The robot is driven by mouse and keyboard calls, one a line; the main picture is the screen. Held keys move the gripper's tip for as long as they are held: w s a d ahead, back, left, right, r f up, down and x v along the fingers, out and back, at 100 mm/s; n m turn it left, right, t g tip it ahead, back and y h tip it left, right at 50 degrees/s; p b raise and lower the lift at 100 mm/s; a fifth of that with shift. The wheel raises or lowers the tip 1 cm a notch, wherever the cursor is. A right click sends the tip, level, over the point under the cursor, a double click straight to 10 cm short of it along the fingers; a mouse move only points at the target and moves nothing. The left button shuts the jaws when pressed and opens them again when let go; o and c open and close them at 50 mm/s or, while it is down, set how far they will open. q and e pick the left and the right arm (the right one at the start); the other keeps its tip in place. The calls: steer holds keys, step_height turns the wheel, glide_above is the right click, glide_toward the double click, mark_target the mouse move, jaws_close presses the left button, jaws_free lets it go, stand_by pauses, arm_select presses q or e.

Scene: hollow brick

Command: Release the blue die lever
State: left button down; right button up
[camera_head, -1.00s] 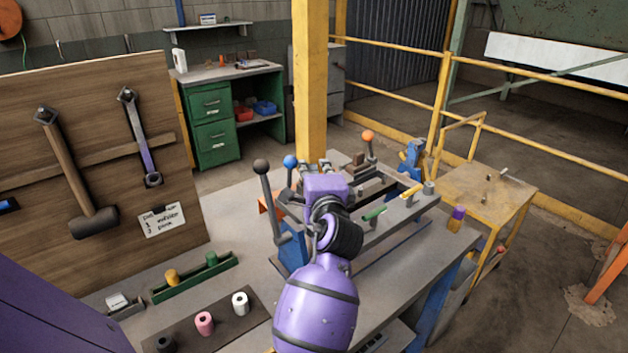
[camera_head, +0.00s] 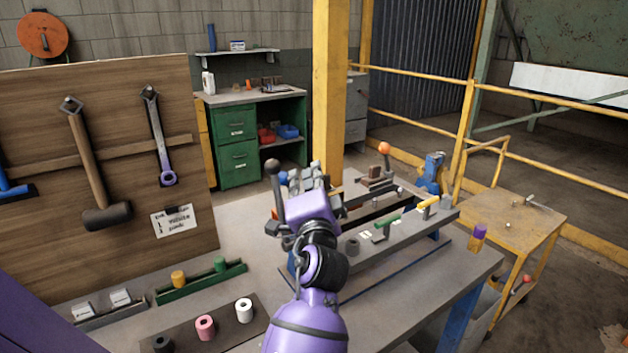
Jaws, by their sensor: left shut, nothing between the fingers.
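The blue lever knob (camera_head: 282,178) shows as a small patch close to the dark-knobbed lever (camera_head: 272,166) on the bench. The rest of the blue lever is hidden behind the dark lever and my gripper. My left gripper (camera_head: 308,173), at the end of my purple arm, is just right of the blue knob with its grey fingers pointing away from me. It is shut with nothing between the fingers. Whether it touches the lever cannot be told. My right gripper is not in view.
An orange-knobbed lever (camera_head: 384,148) stands farther back on the bench. A grey rail (camera_head: 408,222) with green and yellow handles lies to the right. A green tray (camera_head: 200,283) and a dark board (camera_head: 222,325) with rolls sit at front left. A yellow post (camera_head: 329,80) rises behind.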

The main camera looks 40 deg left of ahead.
arm_select(q)
steer(key=shift+s+n, duration=0.15)
steer(key=shift+n, duration=0.15)
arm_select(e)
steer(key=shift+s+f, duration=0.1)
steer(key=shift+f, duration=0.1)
arm_select(q)
steer(key=shift+a, duration=0.1)
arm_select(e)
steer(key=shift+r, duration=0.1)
arm_select(q)
steer(key=shift+s+f, duration=0.1)
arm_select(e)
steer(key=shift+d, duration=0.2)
